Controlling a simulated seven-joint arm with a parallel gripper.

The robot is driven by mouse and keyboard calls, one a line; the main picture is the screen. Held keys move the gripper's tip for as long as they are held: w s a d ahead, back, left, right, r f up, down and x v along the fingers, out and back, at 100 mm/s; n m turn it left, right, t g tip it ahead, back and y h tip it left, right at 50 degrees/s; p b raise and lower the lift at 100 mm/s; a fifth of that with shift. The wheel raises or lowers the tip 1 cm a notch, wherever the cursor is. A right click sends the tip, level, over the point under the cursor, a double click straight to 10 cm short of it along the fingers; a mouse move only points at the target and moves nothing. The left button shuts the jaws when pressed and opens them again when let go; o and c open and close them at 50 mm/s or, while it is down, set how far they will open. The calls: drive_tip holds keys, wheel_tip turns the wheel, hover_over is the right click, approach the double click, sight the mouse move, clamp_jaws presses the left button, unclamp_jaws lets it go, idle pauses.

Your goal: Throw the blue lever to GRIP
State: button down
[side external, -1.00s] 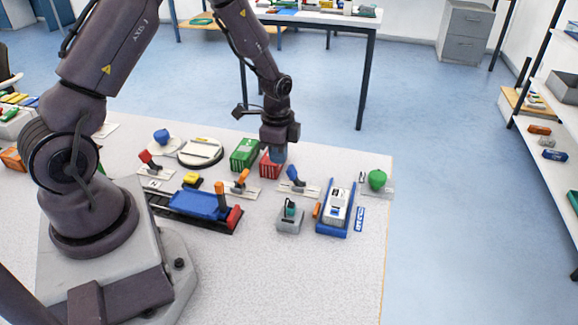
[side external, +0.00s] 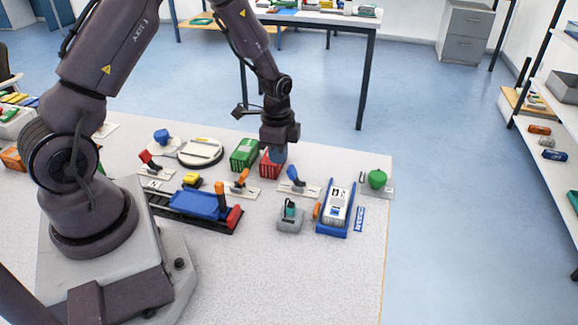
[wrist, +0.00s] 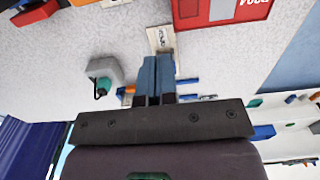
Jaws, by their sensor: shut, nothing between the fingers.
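The blue lever (side external: 292,173) stands tilted up and to the left on a pale base plate (side external: 311,190) in the side view. My gripper (side external: 279,157) points down just behind and left of it, in front of the red container (side external: 267,169). From the side I cannot tell whether the fingers touch the lever. In the wrist view the two blue-grey fingers (wrist: 156,62) are together with nothing between them. A pale labelled plate (wrist: 160,38) shows just beyond their tips. The lever itself is mostly hidden by the fingers there, and its label is too small to read.
An orange lever (side external: 241,178) and a red lever (side external: 147,158) stand to the left. A green container (side external: 244,153) stands beside the red one. A grey block (side external: 290,219), a blue cradle (side external: 328,224) and a green knob (side external: 377,179) are close on the near and right sides.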

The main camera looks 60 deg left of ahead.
sight(289, 168)
drive_tip(key=shift+f, duration=1.5)
drive_tip(key=shift+w+d, duration=0.85)
drive_tip(key=shift+s+a+f, duration=0.1)
drive_tip(key=shift+s+a, duration=0.3)
drive_tip(key=shift+s, duration=0.05)
wheel_tip(289, 168, up, 7)
idle(0.6)
